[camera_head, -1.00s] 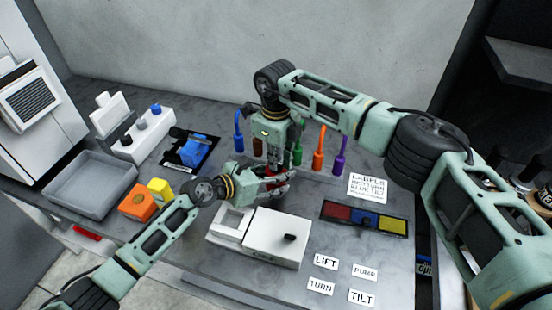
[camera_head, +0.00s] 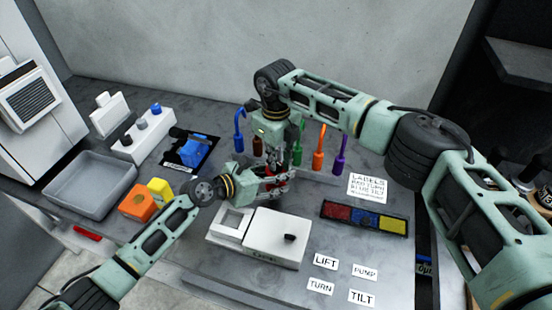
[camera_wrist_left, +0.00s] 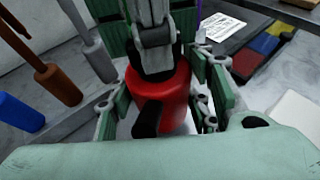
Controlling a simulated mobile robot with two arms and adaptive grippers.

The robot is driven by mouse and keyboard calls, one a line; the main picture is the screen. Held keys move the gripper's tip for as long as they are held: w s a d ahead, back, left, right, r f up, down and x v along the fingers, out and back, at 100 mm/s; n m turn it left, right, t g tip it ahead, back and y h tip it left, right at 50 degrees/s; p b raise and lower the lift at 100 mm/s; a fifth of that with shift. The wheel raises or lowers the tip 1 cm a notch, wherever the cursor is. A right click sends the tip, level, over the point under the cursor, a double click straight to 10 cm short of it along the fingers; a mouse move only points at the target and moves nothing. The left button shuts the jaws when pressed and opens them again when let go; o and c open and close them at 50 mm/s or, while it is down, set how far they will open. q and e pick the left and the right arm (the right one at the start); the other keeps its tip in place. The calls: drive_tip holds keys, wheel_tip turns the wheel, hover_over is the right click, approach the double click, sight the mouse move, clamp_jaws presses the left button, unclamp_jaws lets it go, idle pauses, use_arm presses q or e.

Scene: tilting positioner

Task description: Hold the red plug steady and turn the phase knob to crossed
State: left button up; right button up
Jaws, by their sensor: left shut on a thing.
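The red plug (camera_wrist_left: 172,88) is a short red cylinder with a black bar (camera_wrist_left: 147,118) on its near side in the left wrist view. In the head view only a little red (camera_head: 272,169) shows between the grippers. My left gripper (camera_head: 279,181) is shut on the red plug; its green fingers stand on both sides of it in the wrist view. My right gripper (camera_head: 275,157) comes down from above, over the plug's top; a dark part of it (camera_wrist_left: 155,50) is in front there. The phase knob is not clearly visible, and whether the right fingers are closed is hidden.
Blue, brown, green, orange and purple (camera_head: 340,155) plugs stand behind the grippers. A white box (camera_head: 275,236) with a black knob is in front, a colour panel (camera_head: 364,217) to the right. A grey tray (camera_head: 90,184) and orange block (camera_head: 139,202) are left.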

drive_tip(key=shift+o, duration=0.4)
wheel_tip(320, 180, up, 12)
idle(0.4)
